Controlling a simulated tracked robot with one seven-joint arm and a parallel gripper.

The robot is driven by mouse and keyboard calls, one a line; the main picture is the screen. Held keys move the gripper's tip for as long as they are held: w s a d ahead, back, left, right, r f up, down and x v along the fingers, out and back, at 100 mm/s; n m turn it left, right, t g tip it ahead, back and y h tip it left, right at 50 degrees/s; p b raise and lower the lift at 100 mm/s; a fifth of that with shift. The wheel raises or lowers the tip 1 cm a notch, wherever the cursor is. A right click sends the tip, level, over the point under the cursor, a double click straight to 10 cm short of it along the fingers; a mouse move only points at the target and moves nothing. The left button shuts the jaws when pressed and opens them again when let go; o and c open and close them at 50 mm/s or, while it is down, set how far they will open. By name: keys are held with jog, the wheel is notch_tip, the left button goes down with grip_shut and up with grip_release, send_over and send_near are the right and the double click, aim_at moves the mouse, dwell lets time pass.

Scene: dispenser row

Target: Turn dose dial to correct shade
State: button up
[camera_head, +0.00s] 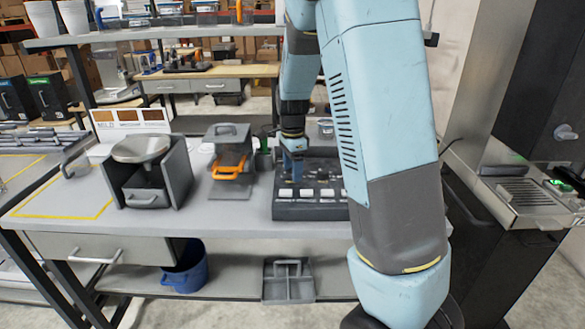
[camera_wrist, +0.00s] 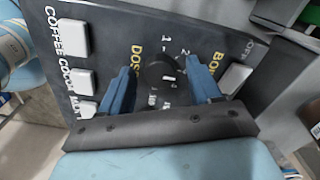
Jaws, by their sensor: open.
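The dose dial (camera_wrist: 158,72) is a round black knob on the dark control panel (camera_wrist: 110,40), beside yellow "DOSE" lettering and small white numbers. A small white mark shows at its lower right; I cannot tell which number it points to. My gripper (camera_wrist: 160,66) is open, with its two blue fingers on either side of the dial; I cannot tell if they touch it. In the head view the panel (camera_head: 309,211) lies on the bench under my arm, and the dial is hidden. A sample card (camera_head: 130,117) with brown shades and "MILD" lettering stands at the back left.
White buttons (camera_wrist: 74,39) labelled coffee and cocoa line the panel's left side, and another white button (camera_wrist: 236,78) is close to the right finger. A grey holder with a round pan (camera_head: 141,149) and an orange-handled device (camera_head: 229,165) stand left on the bench.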

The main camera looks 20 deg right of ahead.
jog(key=c, duration=1)
jog(key=shift+c, duration=0.2)
jog(key=shift+d+n, duration=0.1)
jog(key=shift+n, duration=0.2)
jog(key=n, duration=0.4)
jog(key=shift+n, duration=0.3)
jog(key=n, duration=0.4)
jog(key=shift+w, duration=0.1)
jog(key=n, duration=0.5)
jog(key=shift+r, duration=0.1)
jog(key=shift+n, duration=1.9)
